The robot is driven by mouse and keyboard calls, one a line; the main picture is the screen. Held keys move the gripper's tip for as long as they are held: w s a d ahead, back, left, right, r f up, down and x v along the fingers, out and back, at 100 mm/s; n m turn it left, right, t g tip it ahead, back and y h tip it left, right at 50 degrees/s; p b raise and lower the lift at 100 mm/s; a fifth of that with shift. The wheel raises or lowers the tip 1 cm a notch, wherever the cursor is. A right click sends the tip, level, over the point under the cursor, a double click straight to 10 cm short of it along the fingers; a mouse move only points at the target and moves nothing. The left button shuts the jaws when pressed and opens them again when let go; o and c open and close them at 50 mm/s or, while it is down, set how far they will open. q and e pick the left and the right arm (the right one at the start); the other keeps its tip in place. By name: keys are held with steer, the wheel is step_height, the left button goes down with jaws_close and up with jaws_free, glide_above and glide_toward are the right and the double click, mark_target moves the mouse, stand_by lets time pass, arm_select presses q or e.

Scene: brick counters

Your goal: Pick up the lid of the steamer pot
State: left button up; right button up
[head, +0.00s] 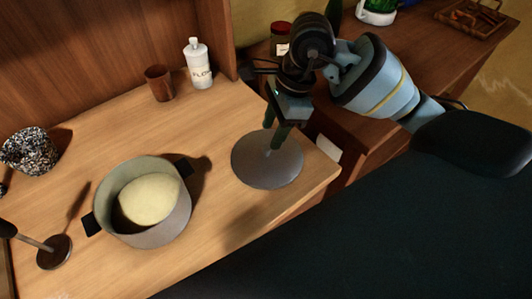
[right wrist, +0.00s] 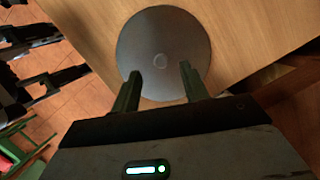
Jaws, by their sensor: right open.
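The steamer pot lid (head: 266,170) is a flat grey disc with a small knob in its middle. It lies on the wooden counter, right of the pot, and also shows in the right wrist view (right wrist: 165,35). My right gripper (head: 275,136) is open over the lid. In the right wrist view its two fingers (right wrist: 159,68) stand apart, one on each side of the knob as seen there; I cannot tell whether they touch the lid. The grey pot (head: 175,225) stands uncovered with a pale rounded thing (head: 149,199) inside. My left gripper is not seen in the head view.
A brown cup (head: 158,83) and a white bottle (head: 200,65) stand at the back. A speckled bowl (head: 30,150) and a dark round-based stand (head: 54,252) are at the left. The counter's front edge (head: 290,217) is near the lid. Counter between cup and pot is clear.

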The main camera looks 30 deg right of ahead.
mark_target(267, 153)
steer(key=shift+d+x, duration=0.15)
steer(key=shift+x, duration=1.25)
steer(key=shift+d+x, duration=0.15)
steer(key=shift+x, duration=1.3)
steer(key=shift+c, duration=0.5)
jaws_close()
